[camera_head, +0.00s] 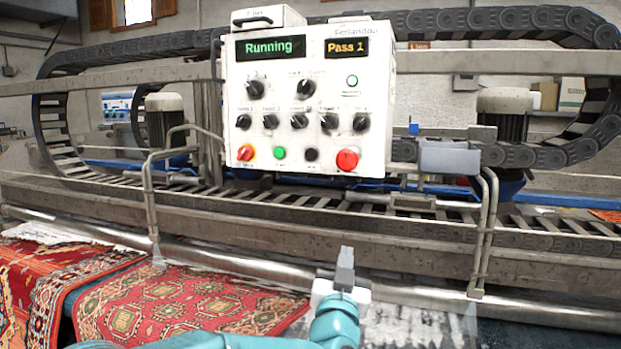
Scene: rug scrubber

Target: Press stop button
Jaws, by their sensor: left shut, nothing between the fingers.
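A white control box (225,110) hangs above the machine, with one display reading "Running" and another reading "Pass 1". A large red button (347,160) sits at its lower right. Several black knobs fill the panel's middle. My left gripper (345,256) is shut and empty, pointing up, below the red button and apart from the panel. My right gripper is not in view.
A metal roller and rail (420,292) run across in front of the machine, with bent tube handles (484,235) on both sides. Red patterned rugs (180,300) lie at the lower left. A grey box (450,158) is right of the panel. Air in front of the panel looks clear.

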